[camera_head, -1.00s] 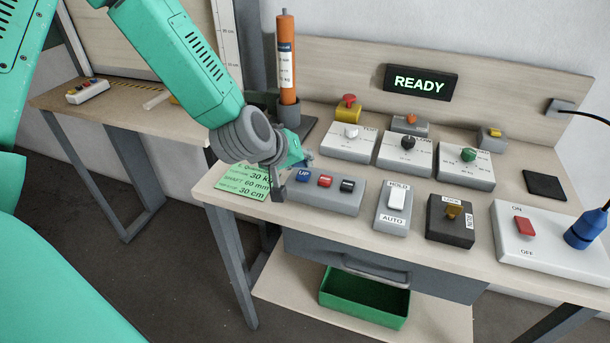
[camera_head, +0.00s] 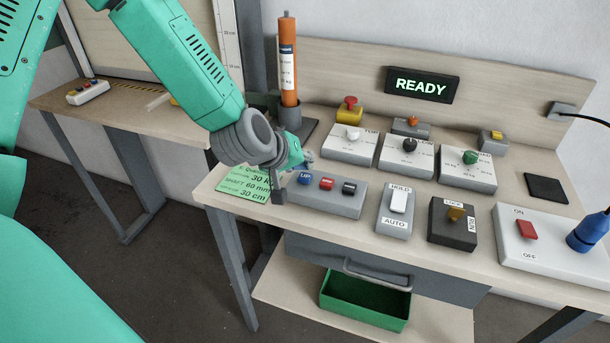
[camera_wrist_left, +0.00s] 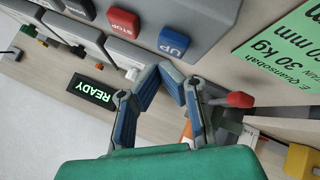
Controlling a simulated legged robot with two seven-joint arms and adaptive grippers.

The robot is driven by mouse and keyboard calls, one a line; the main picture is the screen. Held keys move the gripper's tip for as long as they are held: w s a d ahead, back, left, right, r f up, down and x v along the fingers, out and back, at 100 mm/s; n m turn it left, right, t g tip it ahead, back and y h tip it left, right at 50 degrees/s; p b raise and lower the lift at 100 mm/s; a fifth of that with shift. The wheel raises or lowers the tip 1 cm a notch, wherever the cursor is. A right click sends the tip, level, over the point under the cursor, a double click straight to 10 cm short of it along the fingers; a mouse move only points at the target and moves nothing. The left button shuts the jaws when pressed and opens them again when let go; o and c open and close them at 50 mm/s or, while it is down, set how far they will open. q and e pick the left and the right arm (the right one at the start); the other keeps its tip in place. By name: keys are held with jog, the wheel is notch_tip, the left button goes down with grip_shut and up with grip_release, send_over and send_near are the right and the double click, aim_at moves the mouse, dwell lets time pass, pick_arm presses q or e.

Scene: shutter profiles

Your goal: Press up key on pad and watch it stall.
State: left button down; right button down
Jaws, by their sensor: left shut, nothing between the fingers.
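The grey key pad (camera_head: 325,200) lies near the left front of the bench, with a blue UP key (camera_head: 305,178), a red key (camera_head: 327,184) and a black key (camera_head: 349,188). My left gripper (camera_head: 280,193) is shut and empty at the pad's left end, beside the UP key. In the left wrist view the closed fingertips (camera_wrist_left: 172,76) are close to the blue UP key (camera_wrist_left: 173,42); I cannot tell whether they touch the pad. The display (camera_head: 421,84) reads READY in green. My right gripper is not in view.
A green note (camera_head: 246,184) lies left of the pad. An orange cylinder (camera_head: 288,65) stands behind my gripper. A HOLD/AUTO switch (camera_head: 396,212), LOCK/RUN box (camera_head: 452,220) and ON/OFF panel (camera_head: 550,240) are to the right. Grey button boxes stand behind. A green bin (camera_head: 365,302) sits below.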

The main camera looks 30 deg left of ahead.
pick_arm(q)
jog(key=shift+d+f, duration=0.25)
jog(key=shift+d, duration=0.2)
jog(key=shift+a+f, duration=0.15)
jog(key=shift+a, duration=0.05)
jog(key=shift+f+b, duration=0.4)
jog(key=shift+b, duration=0.1)
dwell(0.4)
dwell(0.4)
jog(key=shift+a+r+p, duration=0.15)
jog(key=shift+r+p, duration=0.8)
